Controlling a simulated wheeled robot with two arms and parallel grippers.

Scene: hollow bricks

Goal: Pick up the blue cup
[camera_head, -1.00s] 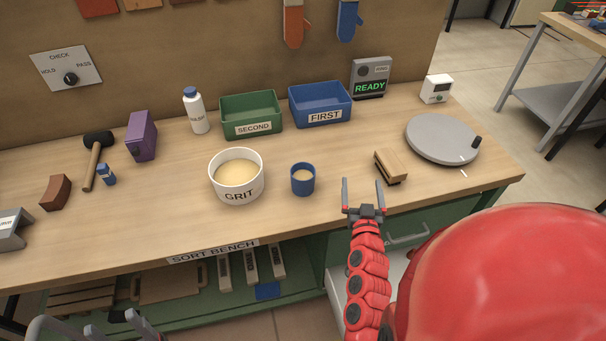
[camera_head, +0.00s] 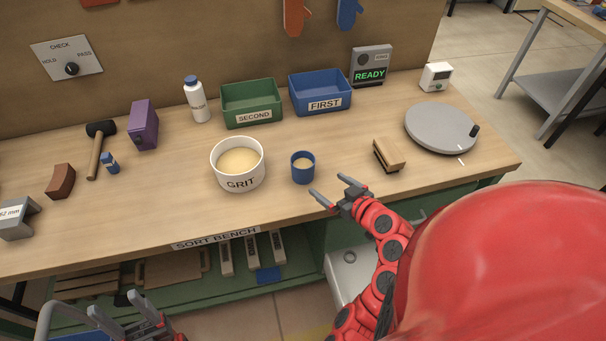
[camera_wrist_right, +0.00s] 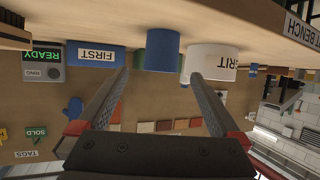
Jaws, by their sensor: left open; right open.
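The blue cup (camera_head: 302,168) stands upright on the bench, just right of the white GRIT bowl (camera_head: 238,165), with pale contents inside. My right gripper (camera_head: 329,188) is open and empty, close to the cup on its front right, with its fingers pointing toward it. In the right wrist view the picture is upside down, and the cup (camera_wrist_right: 162,50) shows between the two open fingers (camera_wrist_right: 157,85), beyond their tips. My left gripper (camera_head: 108,318) is open and empty at the lower left, in front of the bench.
A green SECOND bin (camera_head: 252,103) and a blue FIRST bin (camera_head: 320,92) stand behind the cup. A wooden brush-like block (camera_head: 389,155) and a grey turntable (camera_head: 441,128) lie to the right. A mallet (camera_head: 97,150) and purple box (camera_head: 144,125) are left.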

